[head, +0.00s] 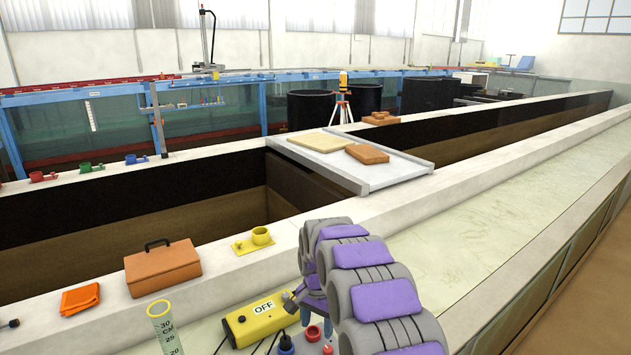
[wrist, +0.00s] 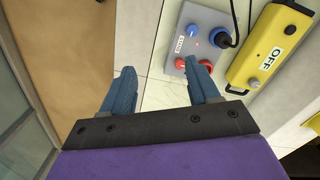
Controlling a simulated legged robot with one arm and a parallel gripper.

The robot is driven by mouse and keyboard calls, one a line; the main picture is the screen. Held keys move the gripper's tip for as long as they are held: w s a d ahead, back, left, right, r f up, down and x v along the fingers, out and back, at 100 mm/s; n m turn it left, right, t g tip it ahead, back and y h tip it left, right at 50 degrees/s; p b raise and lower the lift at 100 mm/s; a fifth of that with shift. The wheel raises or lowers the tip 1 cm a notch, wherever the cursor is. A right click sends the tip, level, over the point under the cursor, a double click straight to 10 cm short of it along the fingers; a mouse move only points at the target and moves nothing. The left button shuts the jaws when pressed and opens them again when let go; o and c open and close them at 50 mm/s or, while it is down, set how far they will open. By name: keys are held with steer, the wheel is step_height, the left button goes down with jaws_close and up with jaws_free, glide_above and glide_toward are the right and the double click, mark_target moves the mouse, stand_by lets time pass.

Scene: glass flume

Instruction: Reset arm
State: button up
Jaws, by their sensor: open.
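My gripper (wrist: 163,90) is open and empty in the wrist view, with its two blue fingers apart over a pale surface. A grey box with a blue plug and red knobs (wrist: 186,40) lies just beyond the right finger, which overlaps its lower edge in the picture; I cannot tell if they touch. A yellow box marked OFF (wrist: 265,50) lies to the right of it. In the head view my purple and grey arm reaches down at the lower middle, beside the yellow OFF box (head: 262,318). The arm hides most of the grey box there.
A yellow fitting (head: 254,242) sits on the wall top. A dark open channel (head: 140,215) lies behind.

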steer(key=s+d+r+n+b, duration=0.1)
steer(key=s+d+r, duration=0.2)
steer(key=s, duration=0.4)
steer(key=s+d+r+n, duration=0.1)
steer(key=s+d+r, duration=0.2)
steer(key=s, duration=0.5)
steer(key=s+d+r+n+b, duration=0.1)
steer(key=s+d+r+n, duration=0.1)
steer(key=s+d+r, duration=0.35)
steer(key=s+d+f+n, duration=0.1)
steer(key=s+f, duration=0.1)
steer(key=s, duration=0.9)
steer(key=s+d+f+n+g, duration=0.1)
steer(key=s+f, duration=0.1)
steer(key=s, duration=1)
steer(key=shift+f+b, duration=0.15)
steer(key=shift+b, duration=0.2)
steer(key=shift+d, duration=0.1)
